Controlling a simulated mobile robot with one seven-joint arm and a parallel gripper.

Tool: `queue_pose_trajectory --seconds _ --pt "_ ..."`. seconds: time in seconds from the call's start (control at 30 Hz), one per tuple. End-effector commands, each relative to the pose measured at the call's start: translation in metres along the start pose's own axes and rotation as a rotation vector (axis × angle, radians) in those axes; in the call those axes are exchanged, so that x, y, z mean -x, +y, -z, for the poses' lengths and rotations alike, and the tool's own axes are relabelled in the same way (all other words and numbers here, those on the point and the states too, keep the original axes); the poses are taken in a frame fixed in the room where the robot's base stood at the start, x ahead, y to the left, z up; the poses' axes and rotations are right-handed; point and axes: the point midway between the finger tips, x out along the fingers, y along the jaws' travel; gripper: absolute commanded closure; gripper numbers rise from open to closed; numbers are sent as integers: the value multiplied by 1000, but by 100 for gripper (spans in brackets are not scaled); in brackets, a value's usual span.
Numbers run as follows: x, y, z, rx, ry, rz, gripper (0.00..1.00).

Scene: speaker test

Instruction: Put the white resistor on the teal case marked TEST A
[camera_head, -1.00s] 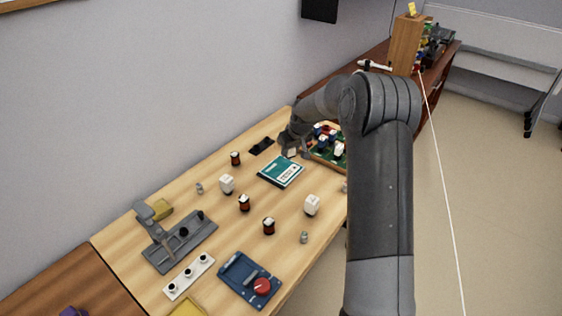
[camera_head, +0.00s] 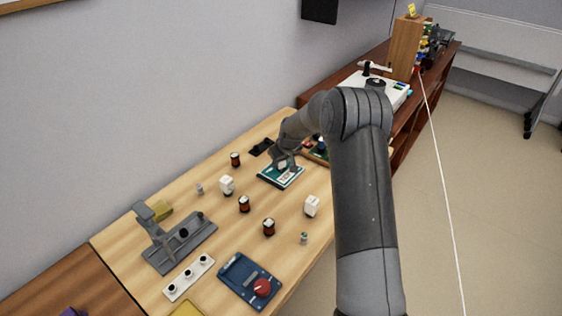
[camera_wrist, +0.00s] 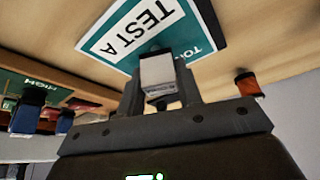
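The teal case marked TEST A (camera_head: 284,181) lies flat on the wooden table, and its white label reads TEST A in the wrist view (camera_wrist: 128,35). My gripper (camera_head: 283,162) is over the case. In the wrist view my gripper (camera_wrist: 160,82) is shut on a white block, the white resistor (camera_wrist: 157,72), with one finger on each side. The resistor appears over the edge of the case with the label behind it. I cannot tell whether it touches the case or hangs just above it.
A green-floored tray (camera_head: 317,153) with parts stands just right of the case. Other white blocks (camera_head: 227,185) (camera_head: 312,206) and several dark red-brown cylinders (camera_head: 244,203) stand on the table.

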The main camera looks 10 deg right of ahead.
Motion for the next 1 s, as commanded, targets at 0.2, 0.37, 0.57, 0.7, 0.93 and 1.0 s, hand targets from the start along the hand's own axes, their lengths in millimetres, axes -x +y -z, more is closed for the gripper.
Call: queue_pose_trajectory --seconds 0.2,0.37,0.57,0.7,0.93,1.0 --pt "0 0 0 0 0 0 51" --pt "0 0 0 0 -1 0 46" --pt "3 0 1 0 0 0 46" --pt "19 1 2 -1 1 -1 46" --pt "65 0 2 0 3 -2 46" --pt "79 1 1 0 1 -1 46"
